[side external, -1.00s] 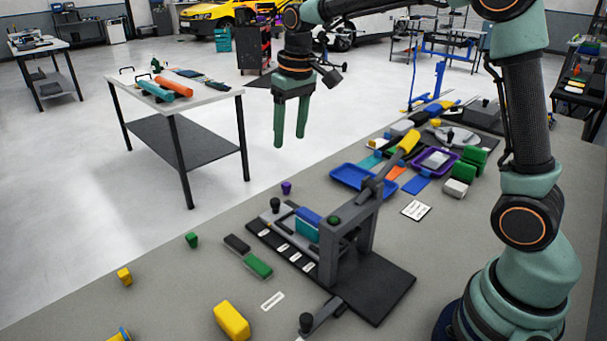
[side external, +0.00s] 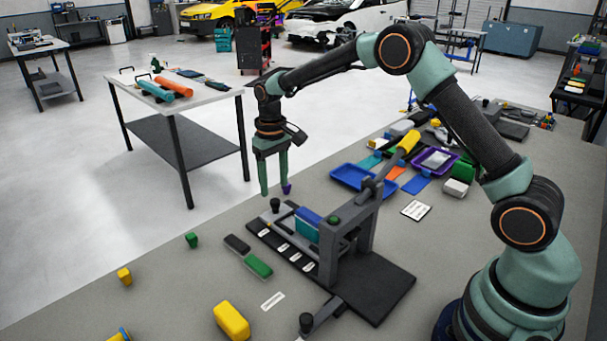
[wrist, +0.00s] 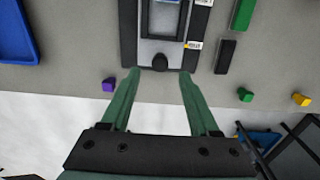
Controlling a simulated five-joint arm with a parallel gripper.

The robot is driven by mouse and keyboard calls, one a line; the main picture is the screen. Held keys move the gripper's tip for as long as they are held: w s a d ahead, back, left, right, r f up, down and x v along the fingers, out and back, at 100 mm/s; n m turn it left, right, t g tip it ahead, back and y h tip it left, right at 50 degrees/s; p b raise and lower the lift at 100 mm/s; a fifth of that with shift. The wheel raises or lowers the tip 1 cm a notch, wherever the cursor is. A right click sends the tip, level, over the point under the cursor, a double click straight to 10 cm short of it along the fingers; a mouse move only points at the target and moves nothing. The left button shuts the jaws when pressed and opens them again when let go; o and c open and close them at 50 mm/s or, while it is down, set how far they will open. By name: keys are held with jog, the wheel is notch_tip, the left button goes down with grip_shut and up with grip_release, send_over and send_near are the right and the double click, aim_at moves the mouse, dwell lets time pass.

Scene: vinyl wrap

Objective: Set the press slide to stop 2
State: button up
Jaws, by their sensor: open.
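The press (side external: 352,250) stands on a dark base plate (side external: 385,290) on the grey bench, with a grey frame and a yellow-ended lever (side external: 408,142). Its slide (side external: 283,213) runs out to the left, with a black knob (side external: 275,204) at its far end. Blue and teal blocks (side external: 306,226) sit on the slide near the frame. White stop labels (side external: 295,257) line the near rail; their numbers are too small to read. My gripper (side external: 275,191) is open and empty, pointing down above the knob end. In the wrist view the knob (wrist: 159,62) lies between and just beyond my fingertips (wrist: 158,74).
A purple piece (wrist: 108,85) is close beside one finger. Green and yellow pieces (side external: 192,240) (side external: 125,276) lie left of the press. Blue and purple trays (side external: 352,178) (side external: 440,160) lie behind it.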

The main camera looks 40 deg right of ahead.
aim_at(275, 200)
jog(key=shift+f, duration=2.3)
grip_shut()
